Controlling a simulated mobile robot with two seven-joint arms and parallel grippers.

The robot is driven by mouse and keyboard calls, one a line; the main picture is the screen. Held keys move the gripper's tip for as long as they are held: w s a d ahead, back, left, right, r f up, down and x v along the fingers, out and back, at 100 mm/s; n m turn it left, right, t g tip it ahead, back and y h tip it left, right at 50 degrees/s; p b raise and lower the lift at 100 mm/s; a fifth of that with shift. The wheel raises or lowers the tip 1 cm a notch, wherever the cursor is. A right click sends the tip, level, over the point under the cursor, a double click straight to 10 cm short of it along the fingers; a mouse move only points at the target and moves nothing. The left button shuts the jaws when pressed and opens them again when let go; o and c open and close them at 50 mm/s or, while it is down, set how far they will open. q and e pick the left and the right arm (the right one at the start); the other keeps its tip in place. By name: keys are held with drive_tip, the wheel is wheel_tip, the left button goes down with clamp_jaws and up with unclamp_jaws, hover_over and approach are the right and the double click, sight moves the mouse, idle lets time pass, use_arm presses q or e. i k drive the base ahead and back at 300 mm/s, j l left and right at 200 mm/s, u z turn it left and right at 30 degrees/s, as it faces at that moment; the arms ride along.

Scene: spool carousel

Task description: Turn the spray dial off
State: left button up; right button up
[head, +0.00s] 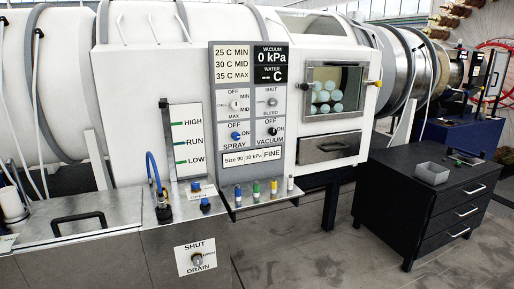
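The spray dial (235,136) is a small blue knob on the grey control panel (231,195), in the left column above the word SPRAY. OFF is printed above the knob and ON to its right. Its pointer is too small to read with certainty. Neither of my grippers is in the head view, and nothing touches the dial.
A black vacuum dial (272,132) sits right of the spray dial, with a temperature dial (236,105) and bleed dial (272,102) above. A steel shelf with small coloured pegs juts out below. A dark drawer cabinet (408,202) stands at right.

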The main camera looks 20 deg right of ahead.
sight(236, 136)
drive_tip(key=i+l+u, duration=0.3)
drive_tip(key=l, duration=0.3)
drive_tip(key=i+l+u, duration=0.15)
drive_tip(key=i+l, duration=0.15)
drive_tip(key=i+l+u, duration=0.1)
drive_tip(key=l, duration=0.3)
drive_tip(key=i, duration=0.1)
